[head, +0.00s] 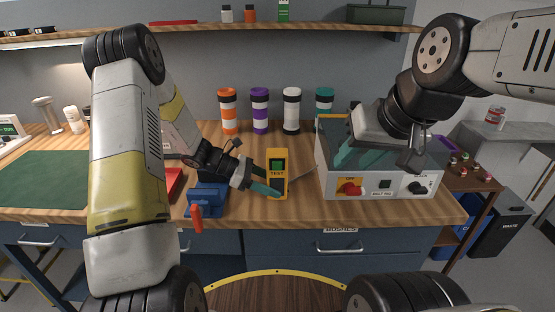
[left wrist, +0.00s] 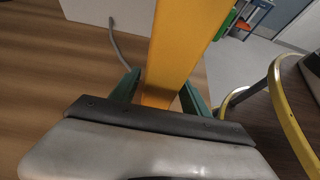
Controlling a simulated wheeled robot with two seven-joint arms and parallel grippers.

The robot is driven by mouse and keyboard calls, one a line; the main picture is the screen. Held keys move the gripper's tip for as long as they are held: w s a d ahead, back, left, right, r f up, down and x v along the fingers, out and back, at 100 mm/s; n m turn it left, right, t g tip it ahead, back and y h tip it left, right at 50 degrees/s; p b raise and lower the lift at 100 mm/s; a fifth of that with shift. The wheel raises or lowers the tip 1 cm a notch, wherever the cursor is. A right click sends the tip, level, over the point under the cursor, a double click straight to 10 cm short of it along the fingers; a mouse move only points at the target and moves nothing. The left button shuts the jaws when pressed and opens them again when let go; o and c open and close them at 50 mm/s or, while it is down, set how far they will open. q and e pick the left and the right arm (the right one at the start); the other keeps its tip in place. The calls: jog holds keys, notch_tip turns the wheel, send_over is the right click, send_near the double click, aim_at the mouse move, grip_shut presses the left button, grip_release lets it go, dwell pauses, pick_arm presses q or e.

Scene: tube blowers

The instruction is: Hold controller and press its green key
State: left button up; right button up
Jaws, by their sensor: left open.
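My left gripper (head: 268,189) is at the controller's lower left side. In the left wrist view the yellow controller (left wrist: 182,45) rises between the two teal fingers of my left gripper (left wrist: 160,97), which stand open on either side of it. Whether a finger touches it cannot be told.
The white machine (head: 330,177) with a red knob stands just right of the controller. A blue vise (head: 207,200) with an orange handle is close on the left. Several coloured tubes (head: 260,112) stand behind. A cable (left wrist: 115,40) lies beside the controller. The front bench edge is near.

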pick_arm(q)
jog(key=shift+d+f, duration=0.15)
jog(key=shift+d, duration=0.15)
grip_shut()
dwell(0.3)
pick_arm(e)
jog(key=shift+c, duration=0.5)
dwell(0.3)
grip_shut()
dwell(1.5)
